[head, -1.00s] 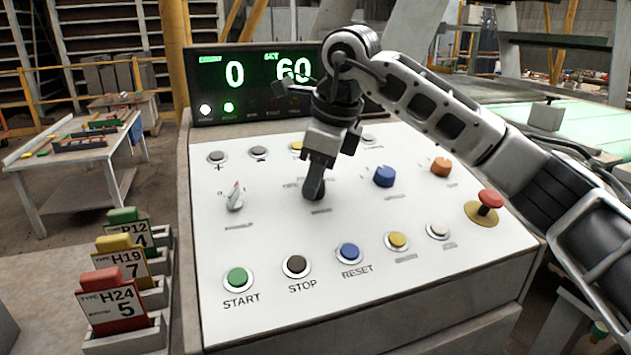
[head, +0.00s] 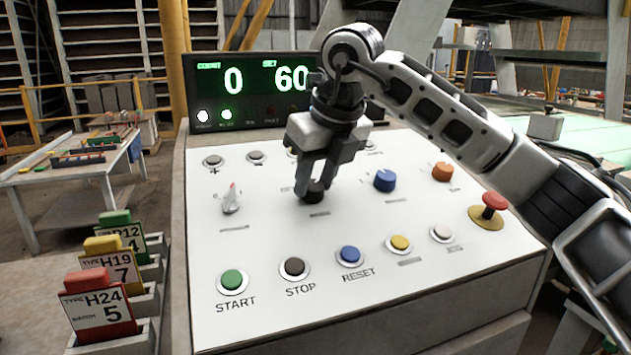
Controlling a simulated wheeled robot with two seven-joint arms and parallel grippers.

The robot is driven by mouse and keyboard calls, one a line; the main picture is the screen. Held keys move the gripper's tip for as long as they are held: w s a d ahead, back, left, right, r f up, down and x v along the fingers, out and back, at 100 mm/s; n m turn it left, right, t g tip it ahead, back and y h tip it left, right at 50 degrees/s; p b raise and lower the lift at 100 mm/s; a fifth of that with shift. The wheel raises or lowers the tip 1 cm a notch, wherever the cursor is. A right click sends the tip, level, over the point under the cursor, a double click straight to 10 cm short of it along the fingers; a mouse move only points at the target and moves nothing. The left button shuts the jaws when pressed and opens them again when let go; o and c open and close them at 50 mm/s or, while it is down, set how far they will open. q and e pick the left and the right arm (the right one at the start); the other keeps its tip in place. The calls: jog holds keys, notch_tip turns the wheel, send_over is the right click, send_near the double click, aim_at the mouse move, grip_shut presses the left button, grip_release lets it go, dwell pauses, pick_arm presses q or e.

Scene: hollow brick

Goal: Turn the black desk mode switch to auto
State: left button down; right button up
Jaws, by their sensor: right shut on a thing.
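The black mode switch (head: 313,197) is a round knob on the white sloping desk panel (head: 270,235), left of the blue knob. My right gripper (head: 315,191) reaches down onto it from above, its two fingers on either side of the knob, shut on it. The fingers cover part of the knob, and the markings around it are mostly hidden, so its pointing direction cannot be read. My left gripper is not in view.
A blue knob (head: 385,181), an orange knob (head: 442,172) and a red mushroom button (head: 494,201) are to the right. A grey-red selector (head: 231,198) is left. START (head: 232,281), STOP (head: 295,267) and RESET (head: 350,255) buttons line the front. A display (head: 255,85) stands behind.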

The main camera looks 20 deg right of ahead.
dwell(0.4)
jog(key=o, duration=1)
jog(key=shift+c, duration=0.2)
jog(key=v, duration=1.6)
